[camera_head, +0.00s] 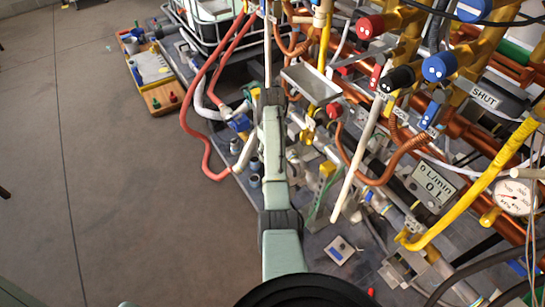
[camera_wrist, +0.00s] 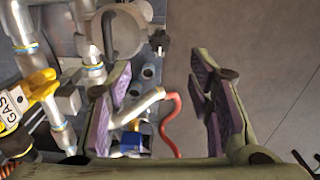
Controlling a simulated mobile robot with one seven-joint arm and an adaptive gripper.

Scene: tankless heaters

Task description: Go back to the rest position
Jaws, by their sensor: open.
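My gripper (camera_wrist: 160,75) shows in the wrist view with its two purple-padded fingers spread wide apart. Nothing is held between them. Behind the gap lie grey floor, a red hose (camera_wrist: 168,125) and a pale bent pipe (camera_wrist: 138,106). In the head view my pale green arm reaches out from the bottom middle along the left side of the pipework. I cannot make out the fingers there.
Dense pipework fills the right side of the head view, with a yellow pipe (camera_head: 478,190), a flow display (camera_head: 433,187) and a round gauge (camera_head: 514,197). A red hose (camera_head: 186,128) loops over the floor at left. A wooden board (camera_head: 160,98) lies at upper left. The left floor is clear.

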